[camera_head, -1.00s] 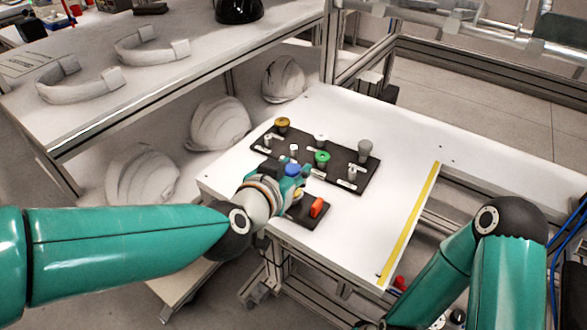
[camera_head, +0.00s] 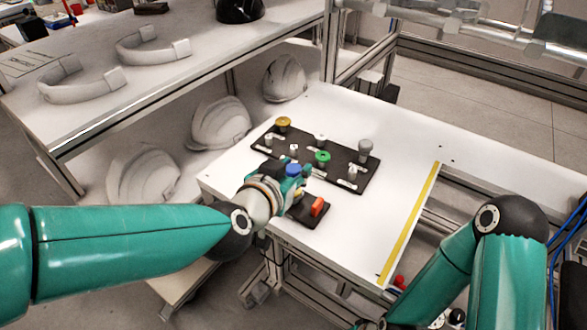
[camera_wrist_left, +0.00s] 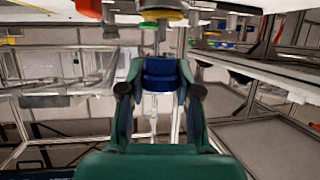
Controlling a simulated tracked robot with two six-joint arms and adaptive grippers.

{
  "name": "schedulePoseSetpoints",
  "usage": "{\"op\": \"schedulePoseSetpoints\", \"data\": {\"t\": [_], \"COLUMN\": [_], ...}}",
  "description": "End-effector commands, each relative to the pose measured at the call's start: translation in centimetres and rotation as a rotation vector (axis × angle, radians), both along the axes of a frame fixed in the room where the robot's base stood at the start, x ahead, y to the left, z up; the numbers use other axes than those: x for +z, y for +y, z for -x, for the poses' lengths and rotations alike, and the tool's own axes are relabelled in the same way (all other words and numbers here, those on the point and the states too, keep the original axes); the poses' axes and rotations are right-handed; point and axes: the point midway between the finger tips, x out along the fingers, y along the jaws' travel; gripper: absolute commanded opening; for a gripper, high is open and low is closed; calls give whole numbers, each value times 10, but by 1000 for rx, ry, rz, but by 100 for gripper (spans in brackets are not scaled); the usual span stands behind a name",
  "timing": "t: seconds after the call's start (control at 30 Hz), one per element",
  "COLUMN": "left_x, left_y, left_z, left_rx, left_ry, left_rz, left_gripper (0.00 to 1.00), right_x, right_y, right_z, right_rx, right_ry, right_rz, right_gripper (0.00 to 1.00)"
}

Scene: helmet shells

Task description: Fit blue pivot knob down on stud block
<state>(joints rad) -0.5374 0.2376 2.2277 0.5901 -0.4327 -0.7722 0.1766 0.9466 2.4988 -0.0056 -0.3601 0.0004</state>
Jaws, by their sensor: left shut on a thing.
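The blue knob (camera_head: 292,169) is held between the fingers of my left gripper (camera_head: 296,177), over the near edge of a black board (camera_head: 334,177). In the left wrist view, which looks upside down, the blue knob (camera_wrist_left: 160,75) sits between the two green fingers (camera_wrist_left: 160,88). The board carries several short pale studs, such as one at the left (camera_head: 268,140), one in the middle (camera_head: 294,150) and one at the near right (camera_head: 353,172). I cannot tell which is the stud block. The knob's underside is hidden in the head view. My right gripper is out of view.
The board also carries a gold knob (camera_head: 283,123), a white knob (camera_head: 320,136), a green knob (camera_head: 322,157) and a grey knob (camera_head: 365,146). An orange piece (camera_head: 317,206) stands on a small black tray (camera_head: 308,217) close to my left gripper. White tabletop is clear to the right.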

Motion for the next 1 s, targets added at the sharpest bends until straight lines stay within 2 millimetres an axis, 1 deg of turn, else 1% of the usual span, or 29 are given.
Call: {"op": "schedulePoseSetpoints", "data": {"t": [0.63,1.0], "left_x": [0,-9], "left_y": [-1,-1], "left_z": [0,0], "left_rx": [-2,-2], "left_ry": [0,0], "left_rz": [0,0], "left_gripper": [9,9], "right_x": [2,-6], "right_y": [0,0], "right_z": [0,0], "right_rx": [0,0], "right_ry": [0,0], "right_rz": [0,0], "right_gripper": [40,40]}}
